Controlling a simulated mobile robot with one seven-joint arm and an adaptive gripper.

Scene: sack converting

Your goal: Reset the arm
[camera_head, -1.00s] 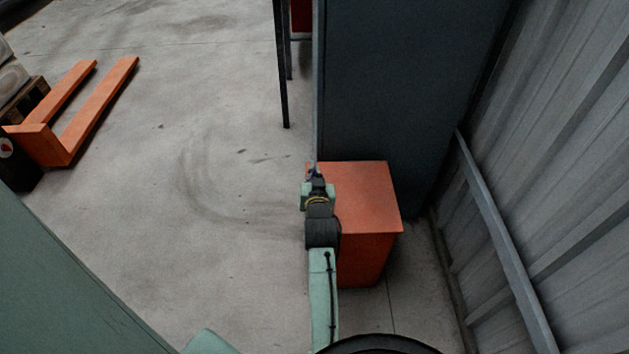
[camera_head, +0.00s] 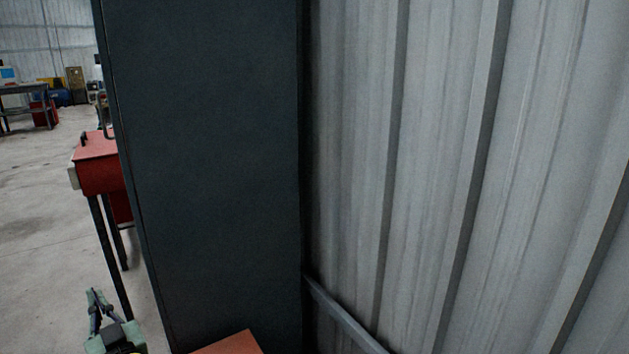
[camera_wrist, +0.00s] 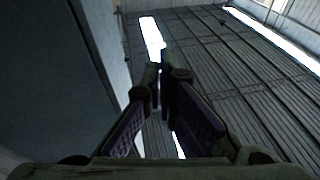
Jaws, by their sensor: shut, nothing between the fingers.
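My gripper (camera_head: 94,297) shows at the lower left of the head view, with its fingers upward and the rest of the arm below the frame. It is left of the tall dark cabinet (camera_head: 210,150) in the picture. In the wrist view my gripper's fingers (camera_wrist: 159,72) point toward the roof and converge at their tips, with nothing held between them. The side of a dark panel (camera_wrist: 50,80) fills the left of that view.
An orange box (camera_head: 230,346) stands at the cabinet's foot. A corrugated wall (camera_head: 450,150) with a low rail (camera_head: 343,320) fills the right. A red-topped stand (camera_head: 98,172) is at the left. A workbench (camera_head: 25,90) stands far back. Open floor (camera_head: 40,240) lies at the left.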

